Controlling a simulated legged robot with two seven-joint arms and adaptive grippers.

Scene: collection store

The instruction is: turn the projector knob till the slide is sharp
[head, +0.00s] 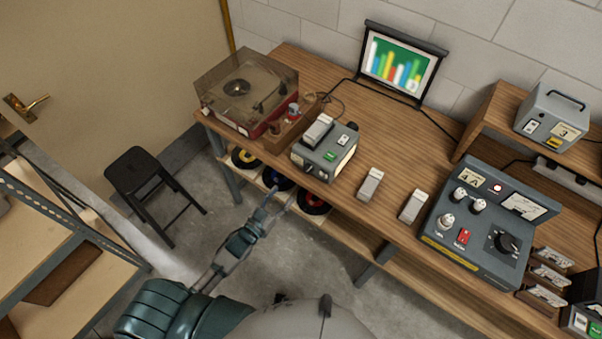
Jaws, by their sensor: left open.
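The grey slide projector (325,152) stands on the wooden bench, with a green label on its top and a light block set on it. A small dark knob (309,169) seems to sit on its near side; it is too small to read its position. The screen (398,72) at the back shows a slide of coloured bars on green, with soft, blurred edges. My left gripper (275,194) is open and empty, in front of the bench edge, below and left of the projector and apart from it. My right gripper is not in view.
A record player (245,94) under a clear lid stands left of the projector. Two pale blocks (371,184) (413,206) lie to its right, then a grey control box (476,222). Records lie on the lower shelf (344,213). A black stool (147,172) stands at left.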

